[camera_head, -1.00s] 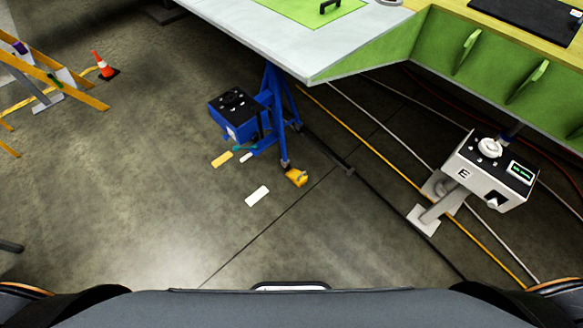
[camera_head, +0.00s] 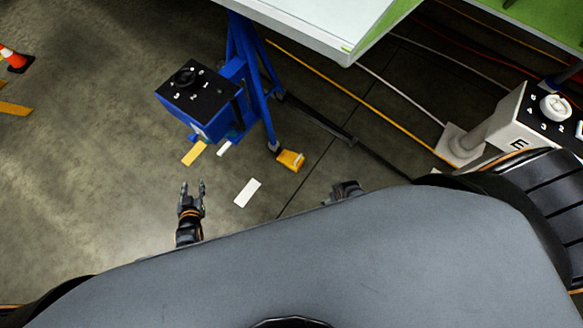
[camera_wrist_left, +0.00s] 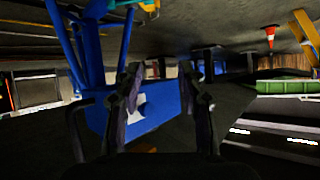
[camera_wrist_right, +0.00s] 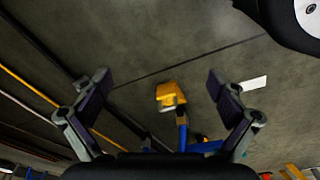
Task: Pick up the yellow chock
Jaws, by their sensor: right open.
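The yellow chock (camera_head: 290,160) lies on the concrete floor at the foot of a blue stand leg in the head view. In the right wrist view the chock (camera_wrist_right: 170,94) shows between my open fingers, farther off and touched by neither. My right gripper (camera_wrist_right: 160,82) is open and empty. In the head view my right gripper (camera_head: 346,188) is partly hidden by my body, below and right of the chock. My left gripper (camera_head: 192,188) has its fingers apart, left of the chock, over the floor. In the left wrist view my left gripper (camera_wrist_left: 165,80) has nothing between its fingertips.
The blue stand (camera_head: 247,75) and a blue box with a black top (camera_head: 196,97) stand beyond the chock. A white plate (camera_head: 247,192) and a yellow strip (camera_head: 194,153) lie on the floor. A pale box on a post (camera_head: 530,125) stands at right. A table edge (camera_head: 345,50) overhangs above.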

